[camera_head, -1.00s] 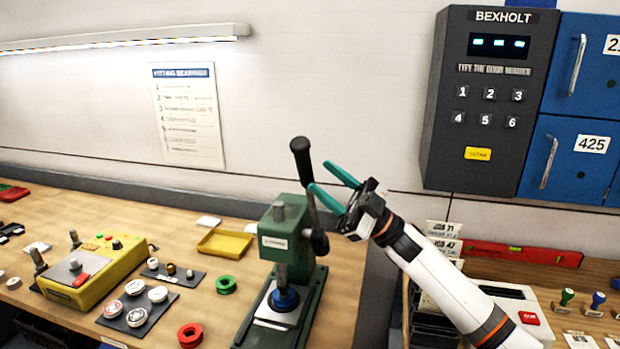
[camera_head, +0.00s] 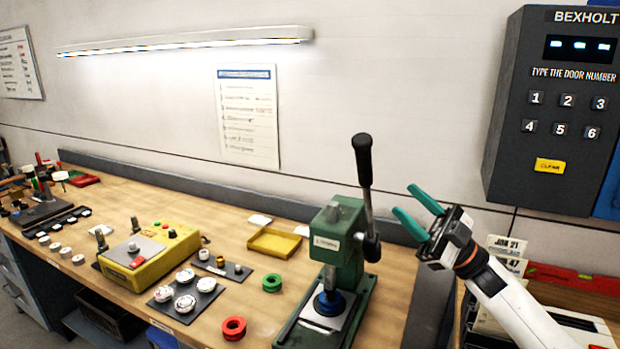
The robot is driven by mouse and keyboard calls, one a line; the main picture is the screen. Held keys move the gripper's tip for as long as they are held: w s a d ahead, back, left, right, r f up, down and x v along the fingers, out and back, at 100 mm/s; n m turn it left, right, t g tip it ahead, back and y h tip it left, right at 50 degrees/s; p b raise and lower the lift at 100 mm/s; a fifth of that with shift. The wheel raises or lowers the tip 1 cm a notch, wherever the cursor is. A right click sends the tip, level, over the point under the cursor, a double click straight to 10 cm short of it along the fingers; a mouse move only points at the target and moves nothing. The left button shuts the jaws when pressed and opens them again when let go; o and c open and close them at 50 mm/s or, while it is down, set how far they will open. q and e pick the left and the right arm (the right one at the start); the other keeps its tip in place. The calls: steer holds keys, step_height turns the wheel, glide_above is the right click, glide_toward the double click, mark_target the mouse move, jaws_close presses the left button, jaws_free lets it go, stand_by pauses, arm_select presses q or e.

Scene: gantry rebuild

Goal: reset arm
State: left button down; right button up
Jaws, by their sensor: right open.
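My right gripper (camera_head: 420,215) has teal fingers spread apart and holds nothing. It is in the air to the right of the green arbor press (camera_head: 338,245), apart from it. The press lever (camera_head: 364,165) with its black grip stands upright, left of the fingers. My right arm comes in from the lower right. My left gripper is not in view.
The wooden bench (camera_head: 262,308) carries a yellow box (camera_head: 150,255), a yellow tray (camera_head: 275,241), a red ring (camera_head: 233,328) and a green ring (camera_head: 272,282). A dark keypad panel (camera_head: 560,180) hangs at the upper right. A red level (camera_head: 580,280) lies behind my arm.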

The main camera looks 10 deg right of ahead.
steer(key=s+a+f+m+t+h, duration=0.2)
steer(key=a+f+m+h, duration=0.1)
steer(key=f+m+h, duration=0.8)
steer(key=s+a+f+m+t+h, duration=0.25)
steer(key=f+m+h, duration=0.4)
steer(key=f, duration=0.75)
steer(key=s+f+g+h, duration=0.2)
steer(key=s+f+g, duration=0.3)
steer(key=s, duration=0.4)
steer(key=s+f+g+h, duration=0.1)
steer(key=s+f+g, duration=0.3)
steer(key=s, duration=0.5)
steer(key=s+f+g+h, duration=0.2)
steer(key=s+f+g, duration=0.3)
steer(key=s, duration=0.3)
step_height(320, 180, down, 26)
steer(key=s+a, duration=0.1)
steer(key=s+d+f+n+g, duration=0.1)
steer(key=s+d+f+g, duration=0.1)
steer(key=s+f, duration=1.4)
steer(key=shift+s+d+f+b, duration=0.3)
steer(key=shift+s+d+f, duration=0.05)
steer(key=shift+s+d, duration=0.15)
